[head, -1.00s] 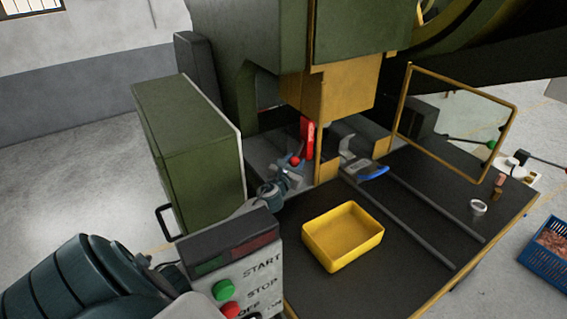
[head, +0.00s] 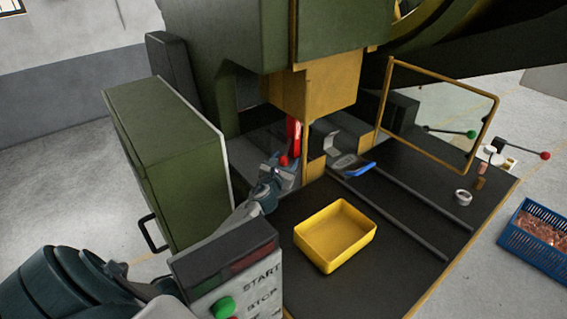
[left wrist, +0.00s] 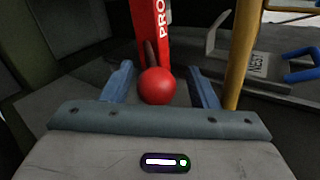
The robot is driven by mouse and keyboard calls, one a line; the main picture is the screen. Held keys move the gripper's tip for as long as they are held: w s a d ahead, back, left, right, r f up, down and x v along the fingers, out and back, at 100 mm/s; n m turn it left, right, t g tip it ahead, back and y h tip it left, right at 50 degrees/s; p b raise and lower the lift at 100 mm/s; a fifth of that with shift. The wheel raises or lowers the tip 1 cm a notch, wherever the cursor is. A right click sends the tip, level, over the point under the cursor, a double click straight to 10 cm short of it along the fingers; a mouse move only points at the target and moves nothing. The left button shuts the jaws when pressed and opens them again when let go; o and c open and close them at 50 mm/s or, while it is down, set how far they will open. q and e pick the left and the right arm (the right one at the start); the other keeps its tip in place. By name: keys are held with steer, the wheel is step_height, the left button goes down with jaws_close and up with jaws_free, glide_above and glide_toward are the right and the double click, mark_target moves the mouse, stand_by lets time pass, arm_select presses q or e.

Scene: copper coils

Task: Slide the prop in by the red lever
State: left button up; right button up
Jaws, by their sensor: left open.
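The red prop (head: 293,138) stands upright beside the press's yellow ram; it also shows in the left wrist view (left wrist: 149,22) with white lettering, partly cut off at the top. Its lever ends in a red ball (left wrist: 157,86). My left gripper (left wrist: 159,88) is open, with one blue-grey finger on each side of the ball and apparent gaps to both. In the head view the left gripper (head: 281,168) is small, just below the prop. My right gripper is in neither view.
A yellow tray (head: 335,237) stands on the dark table in front of the press. A control box (head: 226,270) and a green cabinet (head: 168,165) flank my left arm. A blue-handled tool (head: 352,164) lies right of the ram. A yellow post (left wrist: 241,55) rises close to the right finger.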

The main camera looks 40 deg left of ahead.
arm_select(q)
steer(key=shift+s+d, duration=0.1)
steer(key=shift+s, duration=0.2)
steer(key=b+v, duration=0.1)
steer(key=v, duration=0.3)
steer(key=shift+s+f, duration=0.1)
steer(key=shift+f, duration=0.1)
steer(key=b+v, duration=0.1)
steer(key=v, duration=0.4)
steer(key=shift+r, duration=0.15)
steer(key=shift+s+d+r, duration=0.1)
steer(key=shift+s+d, duration=0.05)
steer(key=shift+s, duration=0.25)
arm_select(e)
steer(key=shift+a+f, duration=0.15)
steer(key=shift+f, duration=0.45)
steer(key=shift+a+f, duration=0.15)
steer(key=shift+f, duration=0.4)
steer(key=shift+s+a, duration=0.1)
